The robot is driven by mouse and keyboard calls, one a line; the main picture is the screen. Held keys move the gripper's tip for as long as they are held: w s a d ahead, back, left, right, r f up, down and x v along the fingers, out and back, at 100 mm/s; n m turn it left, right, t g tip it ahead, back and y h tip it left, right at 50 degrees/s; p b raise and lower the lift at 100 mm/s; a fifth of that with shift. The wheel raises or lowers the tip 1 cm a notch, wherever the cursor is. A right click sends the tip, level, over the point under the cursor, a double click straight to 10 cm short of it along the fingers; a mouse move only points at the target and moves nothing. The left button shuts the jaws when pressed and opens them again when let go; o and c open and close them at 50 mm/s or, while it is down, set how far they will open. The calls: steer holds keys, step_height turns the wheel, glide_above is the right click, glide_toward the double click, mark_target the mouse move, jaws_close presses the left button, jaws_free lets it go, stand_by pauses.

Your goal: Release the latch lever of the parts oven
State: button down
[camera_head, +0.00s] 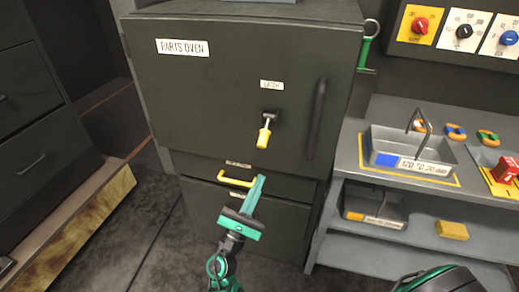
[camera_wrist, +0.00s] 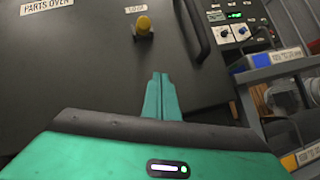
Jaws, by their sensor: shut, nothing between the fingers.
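The parts oven (camera_head: 210,85) is a dark cabinet with a "PARTS OVEN" label. Its latch lever (camera_head: 265,132) has a yellow grip and hangs down, slightly tilted, below a small latch label on the door. In the wrist view the lever's yellow end (camera_wrist: 143,25) points toward the camera, above the fingertips. My gripper (camera_head: 261,178) is shut and empty, with its green fingers together. It is below the lever and apart from it, in front of the yellow drawer handle. In the wrist view my gripper (camera_wrist: 157,76) points up at the oven door.
A long dark door handle (camera_head: 316,118) stands right of the lever. A yellow handle (camera_head: 236,181) is on the drawer below. A grey shelf bench (camera_head: 385,185) with a tray (camera_head: 410,150) stands at the right. Wooden-edged drawers stand at the left.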

mark_target(266, 131)
steer(key=a+n+t+y, duration=0.1)
steer(key=a, duration=0.1)
steer(key=s+a+n+t+y, duration=0.1)
steer(key=t+y, duration=0.1)
steer(key=shift+s+a+f+n, duration=0.2)
steer(key=shift+a+n, duration=0.1)
steer(key=shift+a, duration=0.1)
steer(key=shift+w+d, duration=0.1)
steer(key=w+d+r, duration=0.3)
steer(key=w+r, duration=0.1)
steer(key=r, duration=0.6)
steer(key=shift+w+d, duration=0.35)
steer(key=shift+d, duration=0.05)
